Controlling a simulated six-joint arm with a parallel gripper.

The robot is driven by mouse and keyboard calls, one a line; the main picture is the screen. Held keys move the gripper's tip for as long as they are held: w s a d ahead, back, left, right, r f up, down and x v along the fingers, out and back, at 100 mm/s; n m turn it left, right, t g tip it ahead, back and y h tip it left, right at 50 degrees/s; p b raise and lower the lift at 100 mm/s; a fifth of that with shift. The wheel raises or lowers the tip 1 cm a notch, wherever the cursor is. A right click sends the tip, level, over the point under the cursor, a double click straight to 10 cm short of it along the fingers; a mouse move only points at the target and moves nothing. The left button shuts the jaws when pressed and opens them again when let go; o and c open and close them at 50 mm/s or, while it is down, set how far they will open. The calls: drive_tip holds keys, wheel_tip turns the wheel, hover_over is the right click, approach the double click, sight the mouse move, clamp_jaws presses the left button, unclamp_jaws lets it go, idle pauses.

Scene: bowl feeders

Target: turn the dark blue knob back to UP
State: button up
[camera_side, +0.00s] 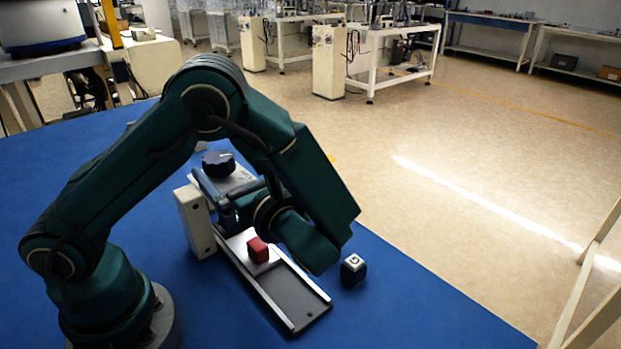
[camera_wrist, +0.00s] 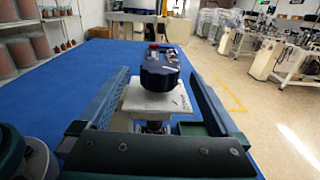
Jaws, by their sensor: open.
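The dark blue knob (camera_side: 218,160) sits on a light plate on top of a pale housing (camera_side: 195,222). In the wrist view the knob (camera_wrist: 160,72) is centred ahead, with its white plate (camera_wrist: 150,103) below it. Small dark marks show on the plate, too small to read, and I cannot tell where the knob points. My gripper (camera_wrist: 158,76) is open, with one blue-grey finger on each side of the knob and a visible gap to both. In the side view my gripper (camera_side: 209,176) reaches toward the knob from the front, partly hidden by my wrist.
A red block (camera_side: 258,250) sits on a narrow grey track (camera_side: 288,298) in front of the housing. A dark cube with a white lettered top (camera_side: 353,266) stands right of the track. The blue table (camera_side: 400,310) is bare at front right. Small red and grey items (camera_wrist: 168,52) lie beyond the knob.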

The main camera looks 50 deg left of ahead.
sight(207, 155)
drive_tip(key=shift+a, duration=2.25)
drive_tip(key=c, duration=1.4)
drive_tip(key=shift+o, duration=0.2)
drive_tip(key=shift+n+g+h, duration=0.3)
drive_tip(key=shift+n+g, duration=0.9)
drive_tip(key=shift+g, duration=0.55)
drive_tip(key=shift+n+g+h, duration=0.3)
drive_tip(key=shift+n+g, duration=0.9)
drive_tip(key=shift+g, duration=0.55)
drive_tip(key=o, duration=1.4)
drive_tip(key=shift+c, duration=0.2)
drive_tip(key=shift+m+t, duration=0.3)
